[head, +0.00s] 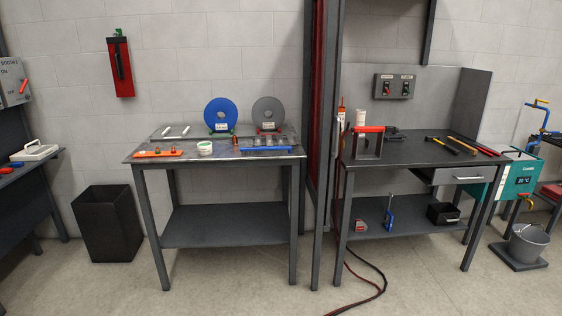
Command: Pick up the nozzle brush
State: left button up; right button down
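I cannot tell for sure which item is the nozzle brush; several items are too small to make out. On the left bench (215,157) there is an orange tray (158,153) with small parts, a round white tub (205,148), a small orange-red upright item (235,141) and a blue tray (264,149). On the right bench (400,153) lie a yellow-and-black handled tool (441,145), a wooden-handled tool (463,145) and red-handled tools (487,150). Neither of my grippers is in view.
Blue (221,115) and grey (268,112) discs stand at the left bench's back. A dark red curtain (319,110) and posts separate the benches. A black bin (107,222), a floor cable (372,285) and a bucket (528,247) stand around.

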aim_at(259, 149)
jog(key=i+l+u, duration=0.15)
jog(key=i+u, duration=0.2)
jog(key=u, duration=4.05)
jog(key=l+z, duration=0.1)
jog(key=z, duration=4.15)
jog(key=i+l+u, duration=0.2)
jog(key=i, duration=0.15)
jog(key=i+l+u, duration=0.2)
jog(key=i, duration=0.15)
